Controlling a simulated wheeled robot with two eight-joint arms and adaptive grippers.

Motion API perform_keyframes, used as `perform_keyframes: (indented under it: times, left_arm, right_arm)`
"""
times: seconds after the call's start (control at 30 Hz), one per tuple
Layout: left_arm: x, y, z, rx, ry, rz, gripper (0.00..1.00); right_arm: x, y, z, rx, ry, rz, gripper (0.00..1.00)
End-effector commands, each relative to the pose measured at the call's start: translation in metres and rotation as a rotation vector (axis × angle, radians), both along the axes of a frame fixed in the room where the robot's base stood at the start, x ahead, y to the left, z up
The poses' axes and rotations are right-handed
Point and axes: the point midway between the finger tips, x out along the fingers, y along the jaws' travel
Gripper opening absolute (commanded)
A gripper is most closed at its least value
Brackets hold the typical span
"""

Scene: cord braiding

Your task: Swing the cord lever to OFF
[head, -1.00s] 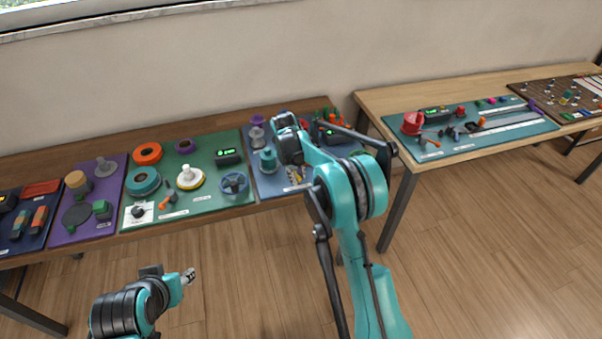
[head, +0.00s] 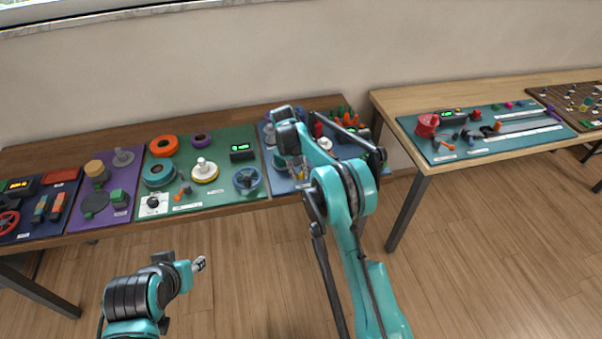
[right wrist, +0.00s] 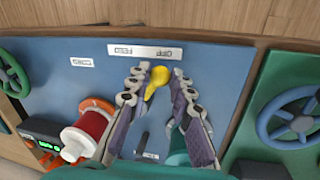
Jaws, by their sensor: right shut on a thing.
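The cord lever's yellow knob (right wrist: 159,76) sits between the fingers of my right gripper (right wrist: 158,82) in the right wrist view. The fingers are shut on it. A white label strip (right wrist: 145,52) lies just beyond the fingertips, with FEED at its left and OFF at its right, upside down. The knob is nearer the OFF end. In the head view my right gripper (head: 296,165) reaches down over the blue panel (head: 279,186), and the arm hides most of the lever. My left gripper (head: 199,264) hangs low in front of the table, away from the panels, its jaws too small to read.
A second table (head: 470,163) stands at the right. The floor in front is clear.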

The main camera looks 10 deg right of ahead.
Motion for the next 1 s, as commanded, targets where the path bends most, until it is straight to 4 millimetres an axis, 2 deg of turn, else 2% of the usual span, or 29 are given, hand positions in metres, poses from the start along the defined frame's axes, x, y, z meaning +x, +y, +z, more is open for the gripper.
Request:
perform_keyframes:
  times: [0.47, 0.5, 0.57, 0.87, 1.0]
  left_arm:
    - [0.0, 0.0, 0.0, 0.0, 0.0, 0.0, 0.4]
    - [0.0, 0.0, 0.0, 0.0, 0.0, 0.0, 0.4]
    - [0.0, 0.0, 0.0, 0.0, 0.0, 0.0, 0.4]
    - [0.0, 0.0, 0.0, 0.0, 0.0, 0.0, 0.4]
    - [0.0, 0.0, 0.0, 0.0, 0.0, 0.0, 0.4]
  right_arm:
    - [0.001, 0.001, 0.0, 0.002, -0.002, -0.014, 0.0]
    - [0.001, 0.001, 0.0, 0.002, -0.002, -0.014, 0.27]
    - [0.001, 0.001, 0.0, 0.002, -0.002, -0.013, 0.42]
    - [0.001, 0.001, 0.0, 0.001, -0.001, -0.013, 0.42]
    - [0.001, 0.003, 0.011, 0.0, -0.001, -0.013, 0.42]
